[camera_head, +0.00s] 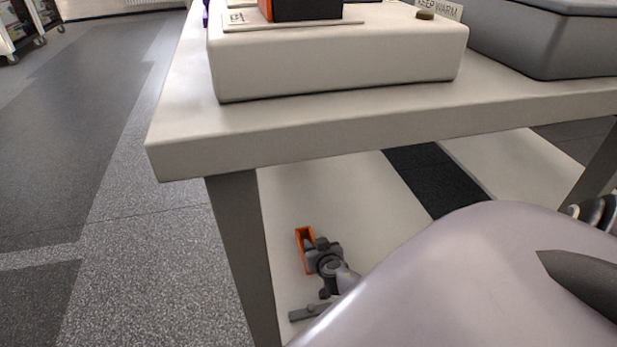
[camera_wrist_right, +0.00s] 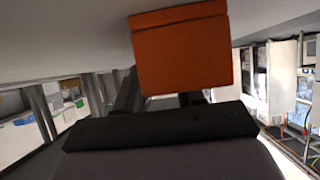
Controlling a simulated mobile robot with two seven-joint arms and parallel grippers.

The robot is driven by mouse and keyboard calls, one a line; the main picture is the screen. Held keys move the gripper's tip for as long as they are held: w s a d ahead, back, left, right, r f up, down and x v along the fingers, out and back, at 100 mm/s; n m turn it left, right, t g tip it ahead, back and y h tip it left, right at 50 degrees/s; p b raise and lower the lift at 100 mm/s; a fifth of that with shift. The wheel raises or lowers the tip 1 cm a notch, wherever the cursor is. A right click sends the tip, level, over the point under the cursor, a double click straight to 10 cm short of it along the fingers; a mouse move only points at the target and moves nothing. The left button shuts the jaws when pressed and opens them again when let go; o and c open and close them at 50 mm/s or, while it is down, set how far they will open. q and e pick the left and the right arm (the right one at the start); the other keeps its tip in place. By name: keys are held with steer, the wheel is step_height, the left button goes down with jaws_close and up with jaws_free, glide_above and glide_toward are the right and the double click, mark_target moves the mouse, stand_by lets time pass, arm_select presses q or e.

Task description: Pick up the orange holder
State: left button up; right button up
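The orange holder (camera_head: 305,248) is under the table at the tip of my right gripper (camera_head: 318,248) in the head view. It looks like an open-sided bracket. In the right wrist view the orange holder (camera_wrist_right: 180,50) is a broad block straight in front of the right gripper (camera_wrist_right: 165,97). The two dark fingers stand apart, and the holder hides their tips. I cannot tell whether they grip it or whether it rests on a surface. My left gripper is not in view.
The table edge (camera_head: 390,135) and a table leg (camera_head: 245,260) are close to my right arm. A pale lower surface (camera_head: 340,195) lies beneath. A white box (camera_head: 340,75) and a grey case (camera_head: 550,40) stand on top. Open floor (camera_head: 90,200) is at left.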

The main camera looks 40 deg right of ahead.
steer(key=shift+w+d+f, duration=0.2)
steer(key=shift+w, duration=0.15)
jaws_close()
steer(key=shift+r, duration=0.15)
